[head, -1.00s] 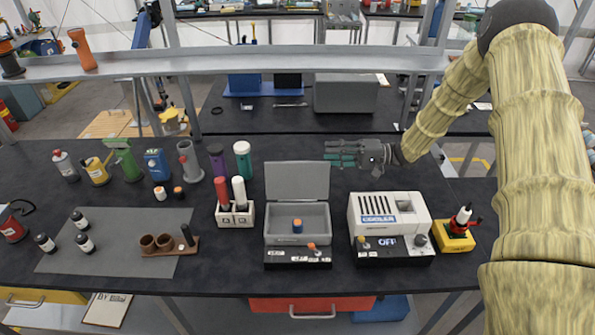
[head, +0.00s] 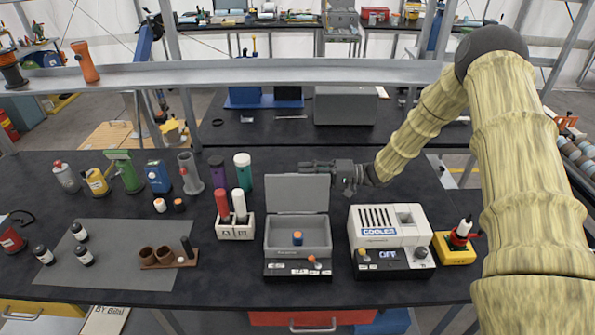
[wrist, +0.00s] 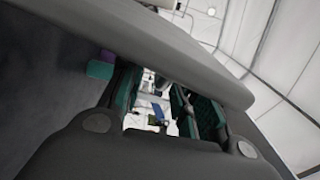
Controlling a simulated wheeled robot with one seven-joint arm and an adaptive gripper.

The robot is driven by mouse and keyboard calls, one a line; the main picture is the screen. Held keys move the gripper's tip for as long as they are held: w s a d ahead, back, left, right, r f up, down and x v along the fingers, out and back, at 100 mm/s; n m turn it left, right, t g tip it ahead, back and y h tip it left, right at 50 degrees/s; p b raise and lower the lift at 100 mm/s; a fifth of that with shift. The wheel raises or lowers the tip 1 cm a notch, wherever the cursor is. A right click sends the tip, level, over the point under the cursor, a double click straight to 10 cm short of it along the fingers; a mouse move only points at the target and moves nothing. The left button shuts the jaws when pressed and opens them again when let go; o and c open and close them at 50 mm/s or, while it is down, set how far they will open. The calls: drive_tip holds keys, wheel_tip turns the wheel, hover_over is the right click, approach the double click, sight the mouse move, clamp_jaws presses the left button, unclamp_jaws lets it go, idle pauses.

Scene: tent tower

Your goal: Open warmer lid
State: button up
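The warmer is a grey box (head: 270,235) with a dark front panel, near the middle of the bench's front. Its grey lid (head: 297,193) stands raised at the back edge, so the box is open. My gripper (head: 304,166) is behind and just above the lid's top edge, pointing left. Whether it touches the lid I cannot tell. In the wrist view, its green-padded fingers (wrist: 160,100) are apart with nothing between them. Dark grey parts hide much of that view.
The white cooler (head: 385,226) stands right of the warmer, with a yellow tool stand (head: 455,250) beyond it. A white rack (head: 235,229) with red and white tubes is to the left. Tall green and purple tubes stand behind it. A shelf (head: 300,72) crosses above the bench's back.

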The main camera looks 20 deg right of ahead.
sight(297, 175)
drive_tip(key=shift+p+x, duration=0.4)
drive_tip(key=shift+x, duration=1.05)
clamp_jaws()
